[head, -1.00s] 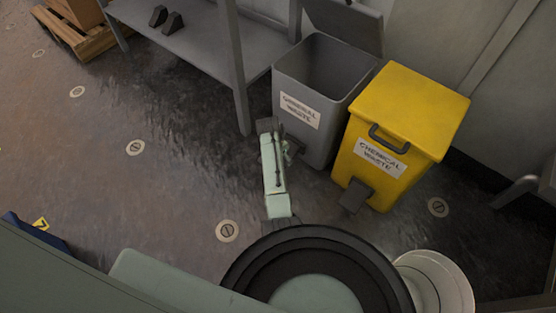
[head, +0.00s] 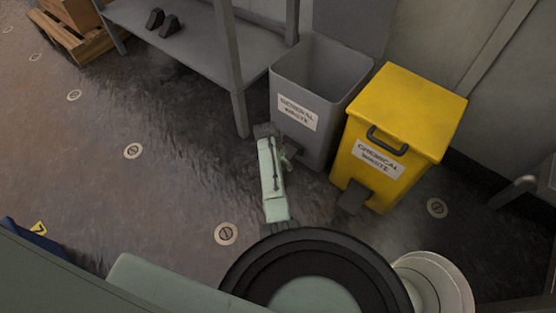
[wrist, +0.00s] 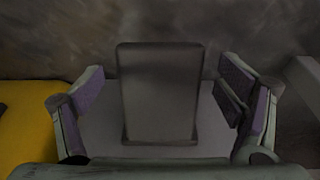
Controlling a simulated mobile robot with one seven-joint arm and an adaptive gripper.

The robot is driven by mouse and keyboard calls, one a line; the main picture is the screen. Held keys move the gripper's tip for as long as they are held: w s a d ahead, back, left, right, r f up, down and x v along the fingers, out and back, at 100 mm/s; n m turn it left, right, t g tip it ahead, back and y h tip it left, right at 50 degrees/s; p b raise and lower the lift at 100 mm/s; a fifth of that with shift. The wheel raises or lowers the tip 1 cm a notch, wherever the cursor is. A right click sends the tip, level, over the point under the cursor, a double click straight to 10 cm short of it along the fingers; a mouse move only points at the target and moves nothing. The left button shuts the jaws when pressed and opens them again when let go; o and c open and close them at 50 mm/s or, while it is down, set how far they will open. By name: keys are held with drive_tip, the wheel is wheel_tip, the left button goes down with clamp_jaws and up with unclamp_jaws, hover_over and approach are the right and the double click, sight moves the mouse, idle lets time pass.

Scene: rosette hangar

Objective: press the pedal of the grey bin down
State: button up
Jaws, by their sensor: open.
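The grey bin (head: 316,70) stands in the middle of the head view with a "GENERAL WASTE" label on its front. Its lid (head: 352,27) is up, leaning back near the wall, and the bin's mouth is open. Its dark pedal (wrist: 160,95) fills the middle of the wrist view, in front of the bin's lower front. My gripper (wrist: 165,110) is open, with one purple-padded finger on either side of the pedal. I cannot tell whether the fingers touch it. In the head view my arm mostly hides the gripper at the bin's foot.
The yellow "CHEMICAL WASTE" bin (head: 405,105) stands close on the right, with its own pedal (head: 354,196). A grey shelf unit (head: 205,45) stands to the left, its leg near the grey bin. Open floor (head: 70,150) lies on the left.

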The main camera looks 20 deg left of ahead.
wheel_tip(320, 180, up, 10)
idle(0.5)
idle(1.1)
